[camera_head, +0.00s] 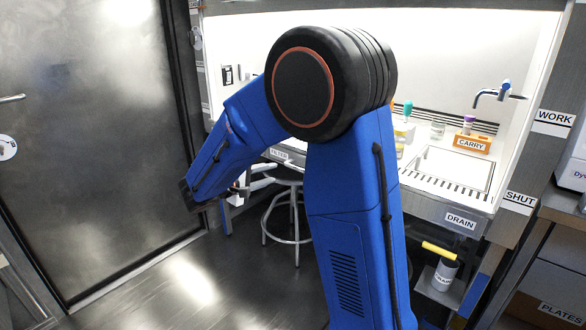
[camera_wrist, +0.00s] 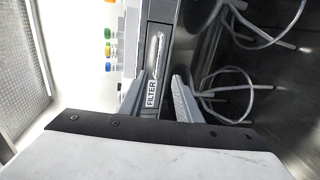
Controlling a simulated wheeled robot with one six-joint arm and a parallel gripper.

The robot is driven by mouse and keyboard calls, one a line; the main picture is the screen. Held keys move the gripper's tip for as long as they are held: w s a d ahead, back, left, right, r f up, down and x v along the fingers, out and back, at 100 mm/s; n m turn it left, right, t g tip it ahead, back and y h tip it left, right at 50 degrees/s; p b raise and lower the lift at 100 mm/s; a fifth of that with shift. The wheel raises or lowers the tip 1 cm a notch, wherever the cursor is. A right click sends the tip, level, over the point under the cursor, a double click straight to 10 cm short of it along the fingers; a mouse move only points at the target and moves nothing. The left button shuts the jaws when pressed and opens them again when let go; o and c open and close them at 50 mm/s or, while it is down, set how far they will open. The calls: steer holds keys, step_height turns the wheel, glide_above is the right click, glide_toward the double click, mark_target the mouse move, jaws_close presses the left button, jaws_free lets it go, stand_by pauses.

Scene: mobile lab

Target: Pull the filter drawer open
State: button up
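The filter drawer shows in the wrist view as a grey front with a FILTER label (camera_wrist: 152,93) and a pale bar handle (camera_wrist: 158,52). In the head view its label (camera_head: 279,155) sits under the left part of the bench, partly behind my arm. My gripper (camera_wrist: 160,85) is open, with one finger on each side of the drawer front in the picture. Nothing shows held between the fingers. I cannot tell whether they touch the drawer. In the head view my gripper (camera_head: 264,176) is just below and left of the label. The drawer looks closed.
A metal stool (camera_head: 290,215) stands under the bench, close to my gripper. A DRAIN label (camera_head: 460,219) is on the bench front at right, above a grey pot (camera_head: 445,270) with a yellow bar. A metal door (camera_head: 95,140) is at left. Floor in front is clear.

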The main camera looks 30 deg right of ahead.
mark_target(292, 167)
steer(key=x, duration=1.3)
steer(key=shift+d, duration=0.15)
jaws_close()
